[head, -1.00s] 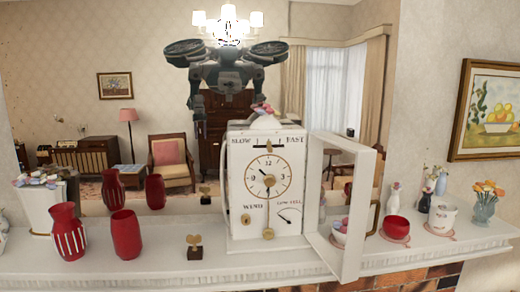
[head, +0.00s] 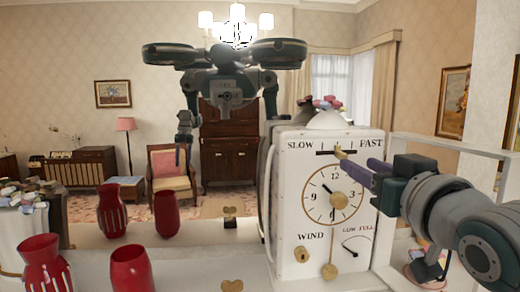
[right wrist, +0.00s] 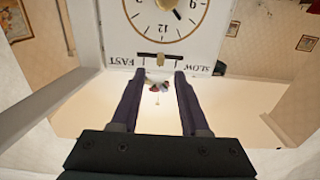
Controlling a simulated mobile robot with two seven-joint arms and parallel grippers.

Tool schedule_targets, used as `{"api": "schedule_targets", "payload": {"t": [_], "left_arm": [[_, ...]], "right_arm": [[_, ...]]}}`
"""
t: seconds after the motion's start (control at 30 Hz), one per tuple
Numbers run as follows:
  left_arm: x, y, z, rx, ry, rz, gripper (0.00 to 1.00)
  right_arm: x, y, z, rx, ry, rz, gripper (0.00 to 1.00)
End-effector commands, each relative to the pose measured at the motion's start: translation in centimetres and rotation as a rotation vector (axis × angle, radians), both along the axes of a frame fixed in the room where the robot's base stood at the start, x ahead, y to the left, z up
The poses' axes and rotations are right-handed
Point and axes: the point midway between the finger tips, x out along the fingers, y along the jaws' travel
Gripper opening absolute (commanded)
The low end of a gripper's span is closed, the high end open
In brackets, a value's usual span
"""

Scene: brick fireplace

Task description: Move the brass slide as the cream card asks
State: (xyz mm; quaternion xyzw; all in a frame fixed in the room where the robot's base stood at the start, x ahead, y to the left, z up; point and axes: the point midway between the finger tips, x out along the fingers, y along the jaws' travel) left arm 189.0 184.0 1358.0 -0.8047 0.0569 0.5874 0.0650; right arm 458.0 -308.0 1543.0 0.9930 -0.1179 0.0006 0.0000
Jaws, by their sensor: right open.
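A white clock (head: 292,228) stands on the mantel with a slot marked SLOW at left and FAST at right. The small brass slide (head: 340,153) sits near the middle of that slot. My right gripper (head: 350,160) is at the slot from the right. In the right wrist view, upside down, its two purple fingers (right wrist: 160,76) are apart, one to each side of the slide (right wrist: 160,62). I cannot tell whether they touch it. I cannot make out a cream card. My left gripper shows only as a possible mirror reflection.
The clock's open white door frame (head: 448,150) stands right of its face, near my right arm. Red vases (head: 132,270) and a small brass key-like piece (head: 232,286) stand at left.

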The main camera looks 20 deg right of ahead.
Motion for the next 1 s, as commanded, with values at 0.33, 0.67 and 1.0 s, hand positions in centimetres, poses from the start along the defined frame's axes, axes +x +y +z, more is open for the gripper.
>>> {"api": "schedule_targets", "payload": {"t": [0.33, 0.67, 1.0], "left_arm": [[0.0, 0.0, 1.9, 0.0, 0.0, 0.0, 0.5], [0.0, -0.1, 2.1, -0.004, -0.001, 0.002, 0.5], [0.1, -0.3, 2.1, -0.01, -0.003, 0.006, 0.5]], "right_arm": [[4.4, -1.1, 0.1, 0.0, 0.002, 0.0, 0.45], [5.4, -1.3, 0.0, 0.0, 0.001, 0.001, 0.45], [5.3, -1.3, 0.0, 0.0, 0.001, 0.001, 0.23]]}}
